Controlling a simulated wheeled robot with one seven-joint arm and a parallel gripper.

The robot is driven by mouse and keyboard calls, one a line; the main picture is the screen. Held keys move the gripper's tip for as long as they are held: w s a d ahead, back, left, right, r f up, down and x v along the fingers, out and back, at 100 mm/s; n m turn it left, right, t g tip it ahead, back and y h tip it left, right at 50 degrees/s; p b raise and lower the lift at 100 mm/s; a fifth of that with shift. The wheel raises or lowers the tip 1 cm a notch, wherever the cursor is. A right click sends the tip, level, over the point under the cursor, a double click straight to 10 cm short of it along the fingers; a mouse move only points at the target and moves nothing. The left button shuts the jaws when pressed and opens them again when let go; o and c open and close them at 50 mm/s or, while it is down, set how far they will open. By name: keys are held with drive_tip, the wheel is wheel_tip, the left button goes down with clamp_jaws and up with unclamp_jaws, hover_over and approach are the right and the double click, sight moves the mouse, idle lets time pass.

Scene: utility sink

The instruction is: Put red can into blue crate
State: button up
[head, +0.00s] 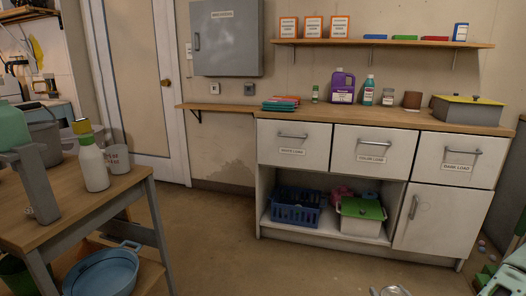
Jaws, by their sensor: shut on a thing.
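The blue crate (290,214) is an open plastic basket with slatted walls. It stands upright on the bottom shelf of the white cabinet's open bay, at the left side. Its inside is dark, and I cannot tell what it holds. I cannot make out a red can in the head view. My gripper and whatever it holds are not recognisable in this view. A round grey metal piece (396,290) is cut off by the bottom edge, and I cannot tell what it is.
A white box with a green lid (362,208) stands right of the crate, with a pink item (341,194) behind. The cabinet's wooden counter (380,116) holds bottles and boxes. A wooden table (75,195) with a white bottle (93,165) stands left. The middle floor is clear.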

drive_tip(key=s+r+p, duration=0.2)
drive_tip(key=r+p, duration=0.8)
drive_tip(key=s+r+p, duration=0.3)
drive_tip(key=r+p, duration=0.7)
drive_tip(key=r, duration=0.1)
drive_tip(key=shift+a+r, duration=0.3)
drive_tip(key=shift+f, duration=0.1)
drive_tip(key=shift+w+a, duration=0.1)
